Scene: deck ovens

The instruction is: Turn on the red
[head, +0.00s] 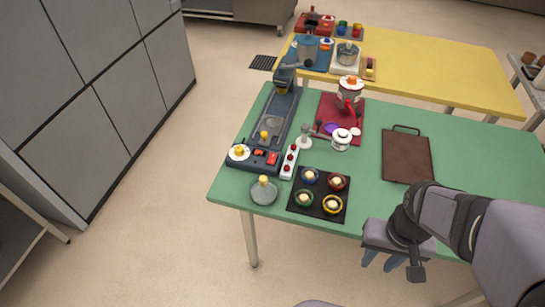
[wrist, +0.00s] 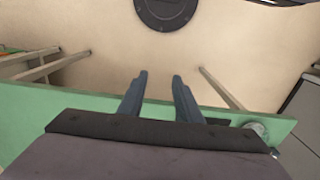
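The task names only "the red". A red rocker switch (head: 272,158) sits on the front panel of a dark blue machine (head: 285,115) at the left of the green table. Beside it is a white strip (head: 285,170) with several red knobs. A red board (head: 358,108) behind carries a red and white appliance (head: 349,92). I cannot tell which is meant or whether any is on. My gripper (head: 381,264) hangs at the table's front edge, right of these things and apart from them. In the wrist view its fingers (wrist: 159,78) are spread and empty.
A black tray (head: 319,213) with several coloured cups and a glass dish (head: 264,191) stand at the front left of the green table (head: 460,150). A brown board (head: 406,157) lies at centre right. A yellow table (head: 450,75) stands behind, with grey cabinets (head: 95,75) at left.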

